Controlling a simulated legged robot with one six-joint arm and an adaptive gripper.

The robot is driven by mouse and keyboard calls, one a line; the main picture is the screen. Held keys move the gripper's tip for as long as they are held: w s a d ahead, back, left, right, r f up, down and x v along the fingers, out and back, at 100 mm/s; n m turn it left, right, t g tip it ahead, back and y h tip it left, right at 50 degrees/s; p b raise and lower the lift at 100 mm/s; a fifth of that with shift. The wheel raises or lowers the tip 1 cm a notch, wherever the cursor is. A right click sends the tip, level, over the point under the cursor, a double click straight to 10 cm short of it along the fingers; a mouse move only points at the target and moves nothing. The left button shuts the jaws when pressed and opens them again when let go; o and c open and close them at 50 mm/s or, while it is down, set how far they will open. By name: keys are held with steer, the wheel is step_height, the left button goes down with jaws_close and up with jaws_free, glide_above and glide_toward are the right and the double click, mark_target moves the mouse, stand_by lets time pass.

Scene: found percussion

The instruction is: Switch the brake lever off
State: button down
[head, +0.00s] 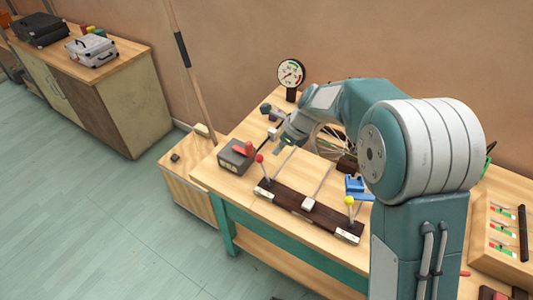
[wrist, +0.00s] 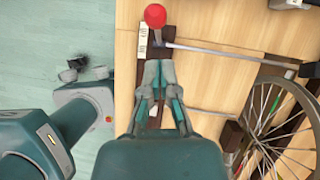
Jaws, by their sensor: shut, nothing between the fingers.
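A dark wooden bar (head: 285,198) on the workbench carries a red-knobbed lever (head: 260,159) at its left end and a yellow-knobbed lever (head: 349,202) at its right end. A pale block (head: 308,204) sits between them. I cannot read the labels, so which lever is the brake lever is unclear. My gripper (head: 279,149) is shut and empty, just right of the red knob in the head view. In the wrist view, my gripper (wrist: 159,68) points at the red-knobbed lever (wrist: 155,16), whose knob is past the fingertips. I see no contact with it.
A grey box with a red handle (head: 235,158) stands left of the bar. A spoked wheel (wrist: 276,118) lies to the right in the wrist view. A gauge (head: 291,74) stands behind. A blue object (head: 355,186) is near the yellow lever. Thin rods cross the bench.

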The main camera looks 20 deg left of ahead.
steer(key=a+v, duration=0.1)
steer(key=v, duration=0.7)
steer(key=shift+w+a+r, duration=0.15)
steer(key=shift+w+r, duration=0.1)
steer(key=shift+r, duration=0.45)
